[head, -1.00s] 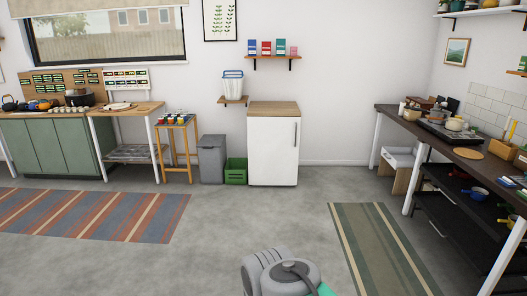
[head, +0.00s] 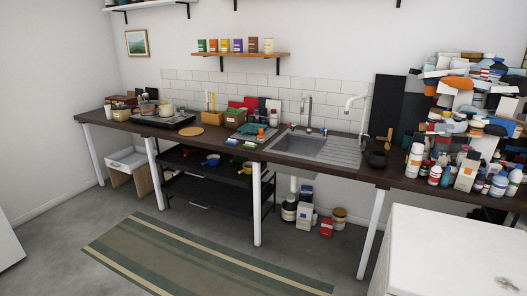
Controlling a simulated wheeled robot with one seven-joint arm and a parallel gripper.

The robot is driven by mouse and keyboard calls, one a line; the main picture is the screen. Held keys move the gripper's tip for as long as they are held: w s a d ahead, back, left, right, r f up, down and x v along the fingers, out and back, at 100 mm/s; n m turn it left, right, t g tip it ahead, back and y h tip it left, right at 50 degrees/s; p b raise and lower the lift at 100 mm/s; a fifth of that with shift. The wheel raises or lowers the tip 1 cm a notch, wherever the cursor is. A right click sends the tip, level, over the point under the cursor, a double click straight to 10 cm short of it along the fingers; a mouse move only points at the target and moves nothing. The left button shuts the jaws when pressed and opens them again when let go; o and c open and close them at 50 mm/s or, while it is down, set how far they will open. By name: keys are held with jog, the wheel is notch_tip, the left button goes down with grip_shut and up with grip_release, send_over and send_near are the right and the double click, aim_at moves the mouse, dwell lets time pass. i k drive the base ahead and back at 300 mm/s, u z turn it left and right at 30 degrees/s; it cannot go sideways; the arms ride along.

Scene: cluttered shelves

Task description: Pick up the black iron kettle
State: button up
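No black iron kettle can be made out for certain in the current head view. A small dark round vessel (head: 376,158) stands on the long dark counter (head: 222,137), right of the sink. It is too small to tell whether it is a kettle or a pot. My gripper is not in view.
A sink (head: 305,146) is set into the counter. A heap of bottles and boxes (head: 468,130) crowds its right end. A white-topped unit (head: 450,250) stands at the front right. A striped rug (head: 190,262) lies on open floor.

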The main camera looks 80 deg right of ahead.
aim_at(377, 160)
jog(key=z, duration=3.2)
jog(key=i, duration=3.4)
jog(key=u, duration=0.95)
